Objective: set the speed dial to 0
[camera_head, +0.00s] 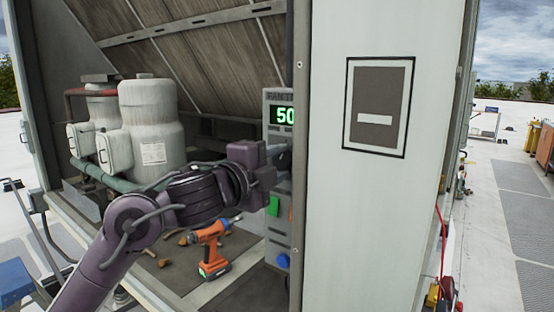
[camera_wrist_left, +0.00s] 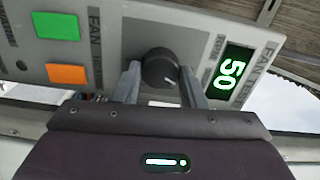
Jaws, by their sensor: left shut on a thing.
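The speed dial (camera_wrist_left: 159,66) is a round dark knob on the grey fan control panel (camera_wrist_left: 130,30), seen in the left wrist view. My left gripper (camera_wrist_left: 160,80) is shut on the dial, with one finger on each side of it. A small light mark shows on the dial's face. The green display (camera_wrist_left: 231,73) beside the dial reads 50; it also shows in the head view (camera_head: 285,116). In the head view my left gripper (camera_head: 275,168) reaches the panel below the display and mostly hides the dial. My right gripper is not in view.
A green button (camera_head: 273,206) and an orange button (camera_wrist_left: 67,74) sit on the panel, with a blue knob (camera_head: 283,261) lower down. An orange drill (camera_head: 212,250) stands on the cabinet floor. The cabinet's white side panel (camera_head: 330,220) stands close to the right.

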